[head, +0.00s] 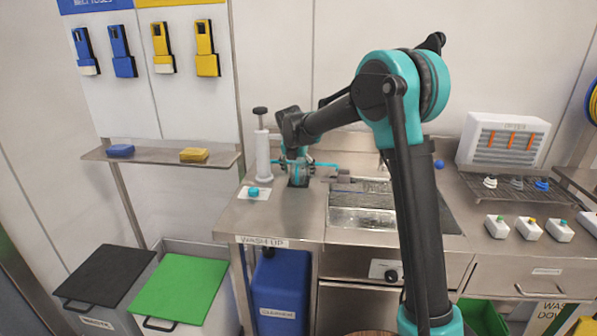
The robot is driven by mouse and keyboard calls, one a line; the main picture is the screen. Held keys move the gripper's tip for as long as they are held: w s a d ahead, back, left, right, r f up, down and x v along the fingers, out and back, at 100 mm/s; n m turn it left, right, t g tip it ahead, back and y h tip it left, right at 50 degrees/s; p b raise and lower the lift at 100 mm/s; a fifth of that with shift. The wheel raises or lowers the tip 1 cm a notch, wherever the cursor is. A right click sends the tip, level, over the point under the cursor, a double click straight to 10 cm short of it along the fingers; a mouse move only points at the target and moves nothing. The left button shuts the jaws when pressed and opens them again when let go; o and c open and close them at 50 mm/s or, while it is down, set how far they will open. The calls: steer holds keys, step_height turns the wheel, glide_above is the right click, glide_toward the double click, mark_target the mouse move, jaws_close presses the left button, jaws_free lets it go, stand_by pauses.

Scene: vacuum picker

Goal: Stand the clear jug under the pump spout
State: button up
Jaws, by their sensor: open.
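The pump is a tall white cylinder with a black knob (262,145), upright at the back left of the steel counter. I cannot make out its spout. My gripper (299,174) is low over the counter, just right of the pump and left of the sink. It is open, but its fingertips are small and partly hidden by my wrist. I cannot make out the clear jug; my arm covers part of the counter and sink. I cannot tell whether anything is between the jaws.
A white pad with a teal button (252,192) lies in front of the pump. The sink (362,218) is to the right, partly behind my arm. A dryer (503,142) and small switch boxes (528,228) are farther right. Bins (183,286) stand at lower left.

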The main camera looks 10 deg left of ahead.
steer(key=v, duration=1.2)
steer(key=shift+r, duration=0.2)
steer(key=shift+w, duration=0.1)
